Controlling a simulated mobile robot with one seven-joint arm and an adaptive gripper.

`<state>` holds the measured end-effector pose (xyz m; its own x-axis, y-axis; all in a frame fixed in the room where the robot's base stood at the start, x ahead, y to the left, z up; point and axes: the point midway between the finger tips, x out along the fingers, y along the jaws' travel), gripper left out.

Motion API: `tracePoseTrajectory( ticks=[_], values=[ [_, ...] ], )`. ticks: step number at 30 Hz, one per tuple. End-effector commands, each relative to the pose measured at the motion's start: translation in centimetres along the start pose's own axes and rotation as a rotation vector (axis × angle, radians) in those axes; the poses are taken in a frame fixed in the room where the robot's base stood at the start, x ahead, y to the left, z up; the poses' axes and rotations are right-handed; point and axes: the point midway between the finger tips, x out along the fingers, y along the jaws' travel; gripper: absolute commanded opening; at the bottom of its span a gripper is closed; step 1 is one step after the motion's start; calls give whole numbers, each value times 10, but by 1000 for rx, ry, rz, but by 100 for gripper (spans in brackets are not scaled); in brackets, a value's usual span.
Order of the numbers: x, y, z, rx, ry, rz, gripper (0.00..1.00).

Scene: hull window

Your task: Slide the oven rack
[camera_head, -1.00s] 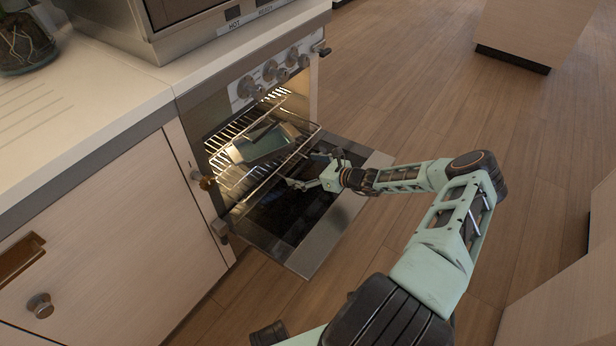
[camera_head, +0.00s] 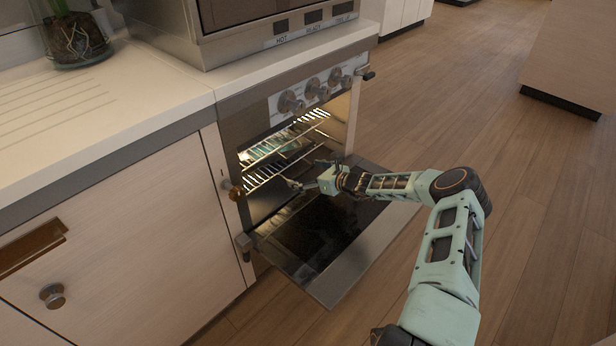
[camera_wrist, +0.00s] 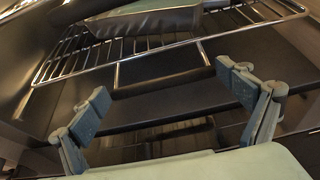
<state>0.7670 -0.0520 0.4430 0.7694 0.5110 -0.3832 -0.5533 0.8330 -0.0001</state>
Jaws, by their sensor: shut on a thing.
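The wire oven rack (camera_head: 270,172) sits mostly inside the lit oven, its front edge near the opening. In the wrist view its front wires (camera_wrist: 150,52) cross the upper picture, with a wire loop below them. My gripper (camera_head: 305,185) is at the rack's front, above the open door. The exact finger contact is hard to make out.
The oven door (camera_head: 345,260) is folded down, under my gripper. Oven knobs (camera_head: 315,88) line the panel above. A cabinet (camera_head: 110,230) stands to the left under the white countertop (camera_head: 110,90). The wooden floor at right is clear.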

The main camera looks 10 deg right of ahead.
Motion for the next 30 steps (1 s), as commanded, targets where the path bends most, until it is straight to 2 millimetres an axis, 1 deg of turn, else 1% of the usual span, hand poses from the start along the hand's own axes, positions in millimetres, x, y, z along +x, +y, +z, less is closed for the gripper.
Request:
tracePoseTrajectory(
  ticks=[1, 8, 9, 10, 19, 22, 26, 29, 30],
  values=[
    [3, 0, 4, 0, -4, -2, 50],
    [3, 0, 6, -1, -6, -2, 50],
    [3, 0, 6, -1, -6, -2, 97],
    [3, 0, 6, -1, -6, -2, 100],
    [2, 0, 4, -1, -4, -2, 100],
    [-3, -1, 3, 0, -4, -2, 100],
    [-17, -2, 3, 1, -4, -3, 100],
    [-34, -2, 4, 0, -4, -3, 100],
    [-42, -2, 3, 1, -4, -4, 100]
  ],
)
